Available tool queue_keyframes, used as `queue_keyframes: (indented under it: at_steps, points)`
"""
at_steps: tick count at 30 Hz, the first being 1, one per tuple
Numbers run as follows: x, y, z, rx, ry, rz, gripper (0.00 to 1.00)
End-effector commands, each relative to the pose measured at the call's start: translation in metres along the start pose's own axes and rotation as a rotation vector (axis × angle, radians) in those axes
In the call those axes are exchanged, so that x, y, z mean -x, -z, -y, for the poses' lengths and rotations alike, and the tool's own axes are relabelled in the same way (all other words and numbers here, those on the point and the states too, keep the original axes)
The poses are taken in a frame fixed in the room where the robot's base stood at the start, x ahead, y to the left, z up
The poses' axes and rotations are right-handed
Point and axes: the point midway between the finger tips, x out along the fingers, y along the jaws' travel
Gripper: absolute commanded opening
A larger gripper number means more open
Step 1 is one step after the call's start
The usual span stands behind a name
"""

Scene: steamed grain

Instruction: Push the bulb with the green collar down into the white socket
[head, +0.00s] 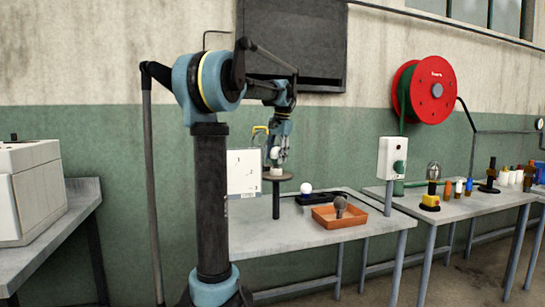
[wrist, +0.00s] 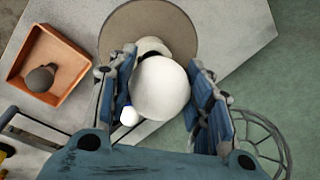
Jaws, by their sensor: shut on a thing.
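A white bulb (wrist: 160,88) is between the two blue fingers of my gripper (wrist: 162,92) in the wrist view. My gripper is shut on it. In the head view my gripper (head: 276,150) points down, with the white bulb (head: 275,153) at its fingertips. The bulb's collar is hidden or too small to see, so I cannot tell its colour. A white socket (head: 277,171) sits on a round brown stand (head: 288,178) just below the bulb. In the wrist view the bulb partly covers the socket. I cannot tell whether bulb and socket touch.
An orange tray (head: 323,217) holding a grey bulb (head: 340,206) is at the table's front. Another white bulb with a blue collar (head: 306,188) stands at a black block, right of the stand.

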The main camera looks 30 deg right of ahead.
Motion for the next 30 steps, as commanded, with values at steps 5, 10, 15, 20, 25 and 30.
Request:
queue_keyframes:
  at_steps: [5,10,15,20,25,30]
  points:
    - [-0.004,0.000,-0.001,0.000,0.000,0.000,0.22]
    - [-0.005,0.000,-0.001,0.000,0.000,0.000,0.67]
    - [-0.005,0.000,-0.001,0.000,0.000,0.000,0.70]
    - [-0.005,0.000,-0.001,0.000,0.000,0.000,0.70]
    - [0.002,0.000,-0.001,0.000,0.000,0.000,0.70]
    - [0.027,0.000,-0.001,-0.001,0.000,0.000,0.70]
